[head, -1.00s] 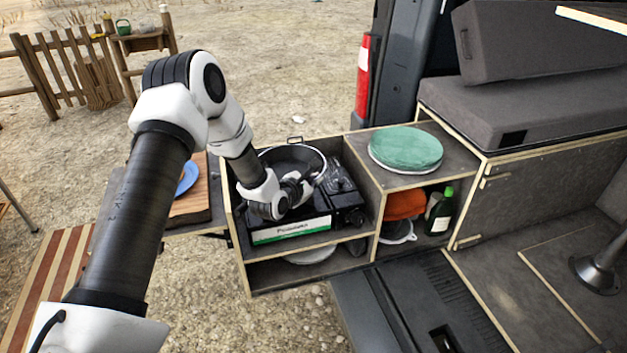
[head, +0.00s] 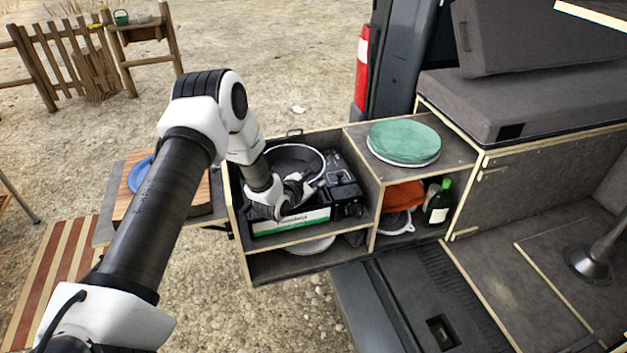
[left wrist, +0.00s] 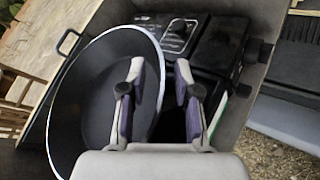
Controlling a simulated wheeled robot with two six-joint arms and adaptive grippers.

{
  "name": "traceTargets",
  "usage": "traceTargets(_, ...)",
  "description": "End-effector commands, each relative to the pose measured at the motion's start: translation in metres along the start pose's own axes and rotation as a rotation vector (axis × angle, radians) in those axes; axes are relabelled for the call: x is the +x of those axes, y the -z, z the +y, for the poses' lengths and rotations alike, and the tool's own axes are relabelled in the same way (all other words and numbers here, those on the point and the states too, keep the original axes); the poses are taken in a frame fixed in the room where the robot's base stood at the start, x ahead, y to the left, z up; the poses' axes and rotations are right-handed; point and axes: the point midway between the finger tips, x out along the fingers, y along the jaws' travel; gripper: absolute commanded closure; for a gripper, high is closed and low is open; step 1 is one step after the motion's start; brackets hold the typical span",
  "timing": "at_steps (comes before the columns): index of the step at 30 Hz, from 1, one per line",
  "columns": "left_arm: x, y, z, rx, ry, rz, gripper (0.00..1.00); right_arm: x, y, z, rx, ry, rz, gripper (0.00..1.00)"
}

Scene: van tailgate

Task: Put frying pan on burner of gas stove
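The black frying pan (head: 293,157) with a bright rim is over the left part of the gas stove (head: 345,188) in the box's upper compartment. It fills the left of the left wrist view (left wrist: 95,95); the stove (left wrist: 180,30) shows behind it. The burner is hidden, and I cannot tell whether the pan rests fully on it. My left gripper (head: 308,186) is low at the pan's near right side. In the left wrist view its fingers (left wrist: 158,80) are apart, with the pan's rim seen between them. The pan's handle cannot be made out. My right gripper is not in view.
The wooden compartment walls (head: 236,218) close in around the stove. A green round lid or cushion (head: 404,142) lies on the box top to the right. A green bottle (head: 439,203) stands below it. A cutting board (head: 205,196) and blue plate (head: 140,172) are at left.

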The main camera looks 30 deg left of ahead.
Motion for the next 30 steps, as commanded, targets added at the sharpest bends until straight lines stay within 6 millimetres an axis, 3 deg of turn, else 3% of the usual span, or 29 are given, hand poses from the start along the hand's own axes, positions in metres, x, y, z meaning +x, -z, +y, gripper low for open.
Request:
traceTargets(4, -0.002, -0.004, 0.002, 0.000, 0.000, 0.000, 0.69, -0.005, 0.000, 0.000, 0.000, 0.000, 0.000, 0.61)
traceTargets(7, -0.013, 0.000, 0.001, -0.002, -0.001, 0.001, 0.69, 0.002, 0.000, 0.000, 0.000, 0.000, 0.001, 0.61)
traceTargets(18, -0.103, 0.000, 0.001, -0.008, -0.002, 0.001, 0.69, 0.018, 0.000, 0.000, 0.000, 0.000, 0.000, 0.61)
traceTargets(23, -0.120, 0.000, -0.004, 0.023, 0.011, 0.008, 0.69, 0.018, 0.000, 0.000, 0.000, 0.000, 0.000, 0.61)
traceTargets(26, -0.126, 0.012, -0.033, 0.197, 0.087, 0.055, 0.69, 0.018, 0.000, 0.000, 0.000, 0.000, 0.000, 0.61)
traceTargets(29, -0.141, 0.041, -0.093, 0.569, 0.271, 0.128, 0.69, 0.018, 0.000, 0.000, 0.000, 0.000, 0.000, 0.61)
traceTargets(30, -0.153, 0.057, -0.121, 0.760, 0.377, 0.146, 0.69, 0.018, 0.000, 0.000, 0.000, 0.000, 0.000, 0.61)
